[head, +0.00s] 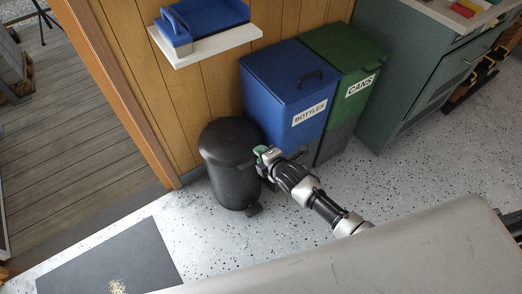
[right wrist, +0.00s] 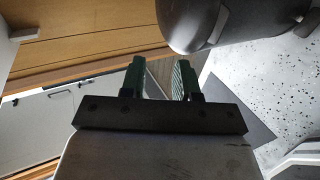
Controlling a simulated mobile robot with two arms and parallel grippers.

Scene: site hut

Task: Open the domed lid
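The domed lid (head: 228,138) is dark and rounded and sits closed on top of a black round bin (head: 232,185) standing on the floor against the wood wall. A small pedal (head: 254,210) sticks out at the bin's foot. My right gripper (head: 261,157) is at the right side of the bin, near lid height; I cannot tell whether it touches. In the right wrist view its two green-padded fingers (right wrist: 159,78) are apart with nothing between them. The bin (right wrist: 225,22) fills the upper right there, beyond the fingers. My left gripper is not in view.
A blue bottles bin (head: 285,85) and a green cans bin (head: 342,60) stand close to the right of the black bin. A white shelf (head: 215,48) with blue items is above it.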

